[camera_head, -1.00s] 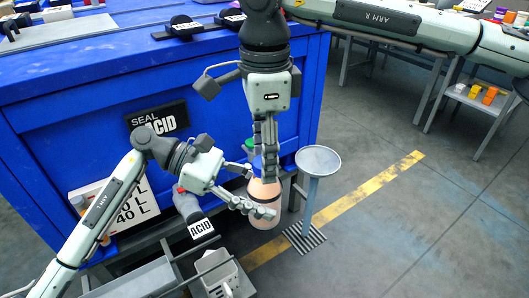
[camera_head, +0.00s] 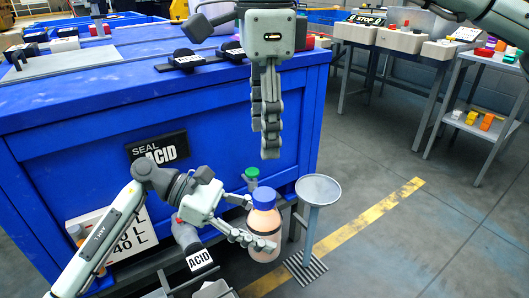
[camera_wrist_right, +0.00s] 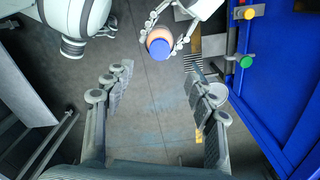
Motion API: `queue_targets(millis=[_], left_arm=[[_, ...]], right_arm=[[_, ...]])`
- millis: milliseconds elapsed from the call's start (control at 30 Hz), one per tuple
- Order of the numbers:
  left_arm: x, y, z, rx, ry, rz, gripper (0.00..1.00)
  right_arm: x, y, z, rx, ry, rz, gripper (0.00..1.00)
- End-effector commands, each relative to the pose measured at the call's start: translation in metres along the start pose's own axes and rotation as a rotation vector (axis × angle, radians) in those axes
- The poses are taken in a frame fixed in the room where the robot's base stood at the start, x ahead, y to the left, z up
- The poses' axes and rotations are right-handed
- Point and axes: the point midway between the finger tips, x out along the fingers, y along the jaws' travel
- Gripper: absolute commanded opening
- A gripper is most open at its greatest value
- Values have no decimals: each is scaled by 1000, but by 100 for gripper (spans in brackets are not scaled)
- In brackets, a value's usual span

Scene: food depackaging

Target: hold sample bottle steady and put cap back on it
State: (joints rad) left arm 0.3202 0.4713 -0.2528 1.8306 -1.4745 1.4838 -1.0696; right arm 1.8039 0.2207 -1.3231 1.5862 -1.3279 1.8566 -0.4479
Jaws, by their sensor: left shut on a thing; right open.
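In the right wrist view the cap (camera_wrist_right: 160,48) shows from above, with the left fingers around the bottle. My right gripper (camera_head: 268,140) points down above the bottle, apart from the cap. In the right wrist view the right gripper (camera_wrist_right: 160,95) is open, with nothing between its fingers.
A grey round-topped stand (camera_head: 318,189) is just right of the bottle. The blue acid tank (camera_head: 80,110) rises behind, with a green knob (camera_head: 252,173) near the bottle. A red-ended valve labelled ACID (camera_head: 190,238) lies below the left arm. Open floor lies to the right.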

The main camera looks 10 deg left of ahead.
Motion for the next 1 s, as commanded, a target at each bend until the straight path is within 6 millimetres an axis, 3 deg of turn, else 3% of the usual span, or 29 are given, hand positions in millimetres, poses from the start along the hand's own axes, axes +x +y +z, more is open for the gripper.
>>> queue_targets(millis=[200,800,900,1000], left_arm=[[0,0,0,1,-1,0,0],[0,0,0,1,-1,0,0],[0,0,0,1,-1,0,0],[0,0,0,1,-1,0,0]], right_arm=[[-10,0,0,0,1,1,57],[-8,1,2,-1,-10,5,57],[0,4,18,-10,-84,27,57],[13,12,53,-19,-256,80,57]])
